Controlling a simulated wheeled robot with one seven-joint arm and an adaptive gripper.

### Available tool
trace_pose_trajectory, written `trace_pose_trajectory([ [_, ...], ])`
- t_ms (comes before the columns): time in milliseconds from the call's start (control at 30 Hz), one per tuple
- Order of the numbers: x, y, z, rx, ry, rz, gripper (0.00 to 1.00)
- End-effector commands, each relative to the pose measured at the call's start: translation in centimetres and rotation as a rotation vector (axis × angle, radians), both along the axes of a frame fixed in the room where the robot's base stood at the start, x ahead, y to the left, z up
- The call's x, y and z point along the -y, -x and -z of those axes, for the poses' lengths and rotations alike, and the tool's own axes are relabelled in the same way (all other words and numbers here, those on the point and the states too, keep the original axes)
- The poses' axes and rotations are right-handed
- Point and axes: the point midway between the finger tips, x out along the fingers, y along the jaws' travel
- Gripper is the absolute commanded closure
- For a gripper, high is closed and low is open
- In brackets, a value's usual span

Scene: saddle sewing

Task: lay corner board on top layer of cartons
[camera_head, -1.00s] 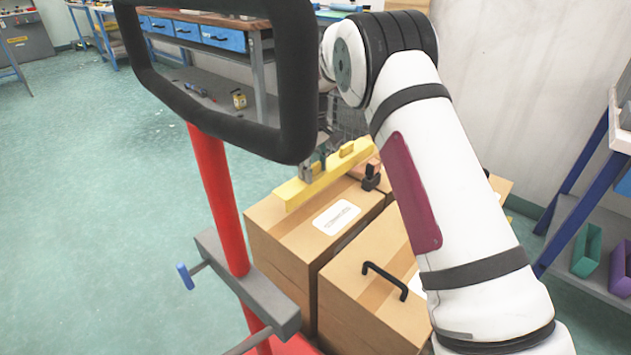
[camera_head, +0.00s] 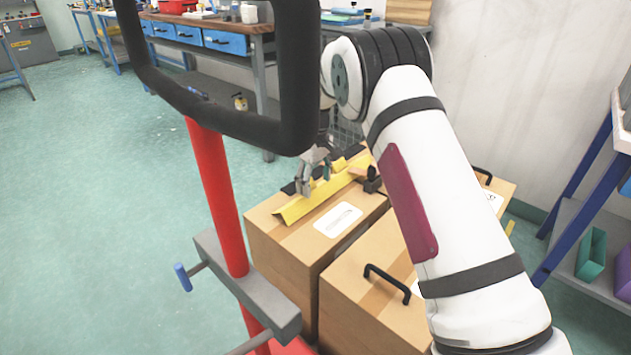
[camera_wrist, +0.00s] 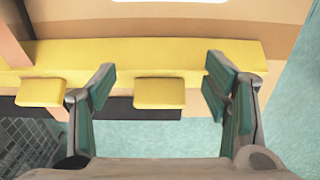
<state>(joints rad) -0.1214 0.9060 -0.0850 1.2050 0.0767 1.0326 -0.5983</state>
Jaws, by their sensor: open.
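The yellow corner board (camera_head: 322,195) lies along the far edge of the top of the far left carton (camera_head: 290,240). In the wrist view the board (camera_wrist: 150,54) runs across the picture, with two yellow tabs standing out from it. My gripper (camera_head: 312,172) is at the board, partly hidden by its own wrist. In the wrist view my gripper (camera_wrist: 160,88) is open, with one finger on each side of a yellow tab (camera_wrist: 159,93) and gaps between. Whether the board's underside touches the carton everywhere is hidden.
A nearer carton (camera_head: 350,310) with a black handle (camera_head: 387,282) stands beside it. A red post (camera_head: 212,195) with a black frame rises in front at the left. A workbench (camera_head: 225,45) stands behind, a blue-legged rack (camera_head: 575,225) at right. Floor at left is clear.

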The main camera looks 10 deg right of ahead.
Motion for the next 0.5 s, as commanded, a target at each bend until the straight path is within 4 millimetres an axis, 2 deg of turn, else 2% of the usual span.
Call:
trace_pose_trajectory([
  [167, 0.0, 0.0, -1.1, 0.001, 0.000, 0.000, 0.30],
  [500, -0.1, -0.1, -7.7, 0.003, -0.001, -0.001, 0.30],
])
